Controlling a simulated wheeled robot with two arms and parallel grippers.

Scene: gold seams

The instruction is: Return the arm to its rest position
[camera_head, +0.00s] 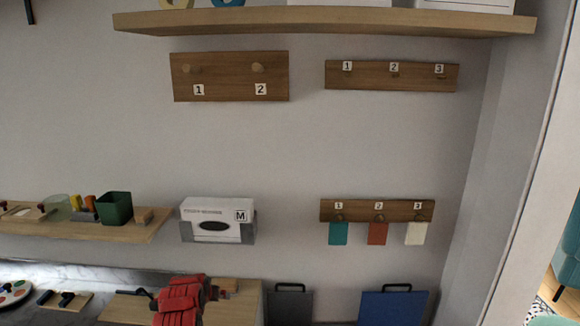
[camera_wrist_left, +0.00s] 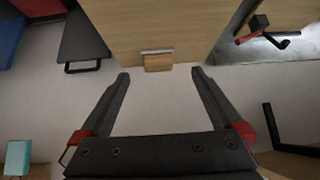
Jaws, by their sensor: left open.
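My left arm is red and black and comes up from the bottom edge in the head view. Its gripper (camera_head: 212,292) is near the right part of the wooden counter, its fingers mostly hidden there. In the left wrist view, my left gripper (camera_wrist_left: 161,74) is open, its two dark fingers spread wide with nothing held between them. A small wooden block with a metal strip (camera_wrist_left: 158,62) shows just beyond the fingertips, at the edge of the wooden surface (camera_wrist_left: 150,22). I cannot tell whether the fingers touch it. My right gripper is in neither view.
A shelf (camera_head: 130,234) with a green cup (camera_head: 114,208) is at left. A white box (camera_head: 217,218) hangs on the wall. A hook rail (camera_head: 377,210) carries three coloured tags. Grey (camera_head: 289,305) and blue (camera_head: 393,306) handled panels stand below. The wall between is bare.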

